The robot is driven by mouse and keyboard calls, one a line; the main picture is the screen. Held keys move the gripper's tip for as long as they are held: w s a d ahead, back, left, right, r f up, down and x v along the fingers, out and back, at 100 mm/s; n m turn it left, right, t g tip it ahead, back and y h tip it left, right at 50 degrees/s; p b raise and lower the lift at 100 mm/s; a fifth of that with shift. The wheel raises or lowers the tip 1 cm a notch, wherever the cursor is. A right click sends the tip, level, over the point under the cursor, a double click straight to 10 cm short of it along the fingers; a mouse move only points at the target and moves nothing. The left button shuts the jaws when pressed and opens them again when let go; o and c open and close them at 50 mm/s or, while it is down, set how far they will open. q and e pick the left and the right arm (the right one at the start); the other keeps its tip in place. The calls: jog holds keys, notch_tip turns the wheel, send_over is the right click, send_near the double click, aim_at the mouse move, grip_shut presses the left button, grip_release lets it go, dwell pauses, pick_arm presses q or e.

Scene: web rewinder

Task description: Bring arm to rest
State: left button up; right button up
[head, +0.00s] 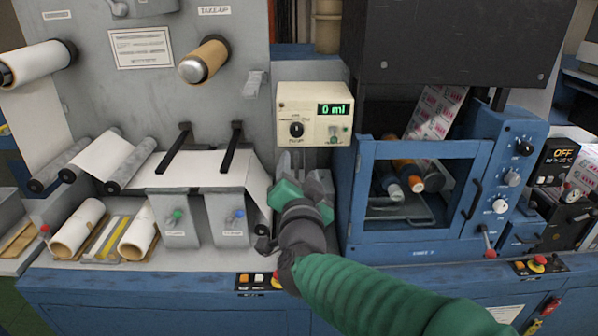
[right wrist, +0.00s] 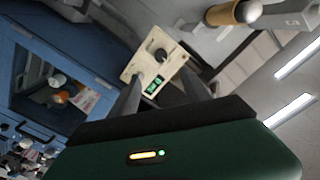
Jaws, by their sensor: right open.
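My right arm comes in from the lower right of the head view in a green sleeve. My right gripper (head: 304,172) is raised in front of the machine, just below the cream control box (head: 313,113) that reads "0 ml". In the right wrist view the two dark fingers of this gripper (right wrist: 162,80) stand apart, with nothing held between them. The control box (right wrist: 155,62) shows beyond and between the fingers there, apart from them as far as I can tell. My left gripper is in neither view.
A blue cabinet with a clear-windowed door (head: 420,196) stands right of the gripper. A blue front ledge (head: 150,284) carries buttons and runs below the arm.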

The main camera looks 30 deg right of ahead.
jog(key=shift+f, duration=0.1)
jog(key=s+a+f+n+g+y, duration=0.25)
jog(key=a+f+n+y, duration=0.3)
jog(key=f, duration=0.65)
jog(key=s+a+f+n+g+y, duration=0.1)
jog(key=a+f+n+g+y, duration=0.35)
jog(key=f, duration=0.75)
jog(key=s+a+f+n+g, duration=0.2)
jog(key=s+f+n+g, duration=0.2)
jog(key=s+f, duration=0.7)
jog(key=s+g, duration=0.1)
jog(key=s, duration=0.1)
jog(key=shift+s+a+f+g, duration=0.2)
jog(key=shift+s+f+g, duration=0.1)
jog(key=shift+f, duration=0.05)
